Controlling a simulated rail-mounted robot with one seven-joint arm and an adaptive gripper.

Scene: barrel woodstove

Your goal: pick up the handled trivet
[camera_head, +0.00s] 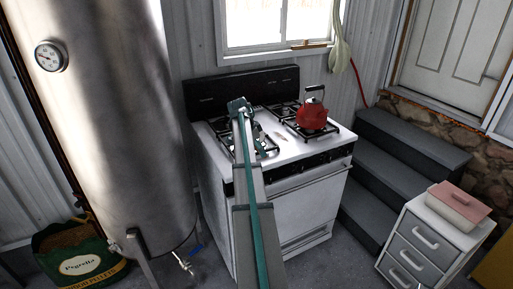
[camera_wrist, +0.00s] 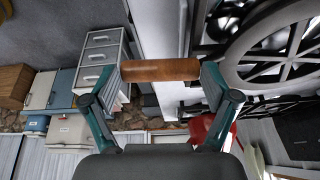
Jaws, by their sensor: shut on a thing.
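My gripper (camera_wrist: 160,71) is shut on a short brown wooden bar, which I take to be the handle of the trivet (camera_wrist: 158,70). The bar lies across between the two fingertips in the wrist view. In the head view my gripper (camera_head: 256,147) is over the left front part of the white stove (camera_head: 300,152). The handle is too small or hidden to tell there.
A red kettle (camera_head: 312,115) stands on the right burners. A dark spoked round piece (camera_wrist: 280,50) is close at the right in the wrist view. Dark steps (camera_head: 400,165) and a drawer unit (camera_head: 428,240) stand right of the stove; a tall metal tank (camera_head: 110,120) stands left.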

